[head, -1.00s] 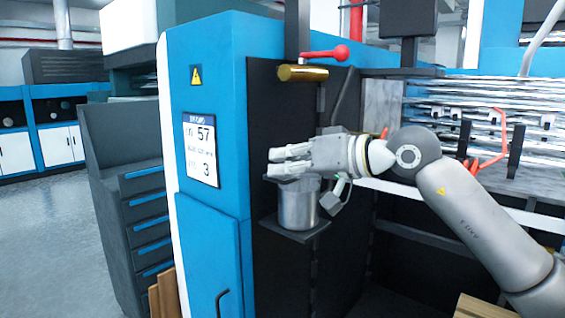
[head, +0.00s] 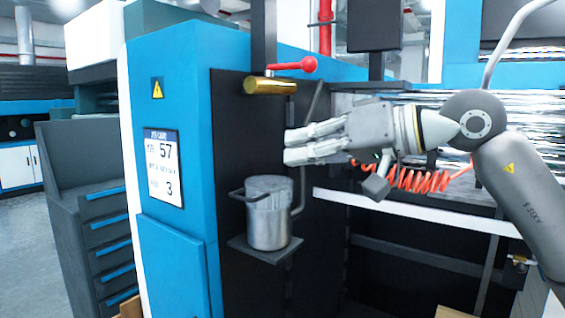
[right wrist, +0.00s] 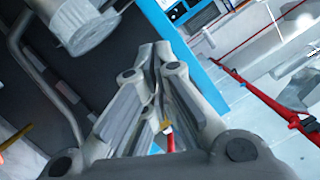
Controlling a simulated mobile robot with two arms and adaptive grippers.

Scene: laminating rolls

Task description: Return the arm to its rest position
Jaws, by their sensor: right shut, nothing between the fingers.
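My right gripper (head: 286,146) is at mid-picture in the head view, its fingers pointing left. It is shut and empty, and the arm comes in from the right. In the right wrist view its fingers (right wrist: 153,50) run close together with nothing between them. A metal pot (head: 269,222) with a side handle stands on a small dark shelf (head: 262,254), below and left of the fingertips and apart from them. A metal cylinder at the top left of the right wrist view (right wrist: 80,22) looks like the same pot. My left gripper is not in view.
The blue machine cabinet (head: 178,90) with a label panel (head: 164,168) stands to the left. A red-knobbed lever (head: 308,64) and a brass cylinder (head: 271,86) are above the pot. A coiled red hose (head: 420,180) hangs behind the wrist. A drawer unit (head: 104,235) is at far left.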

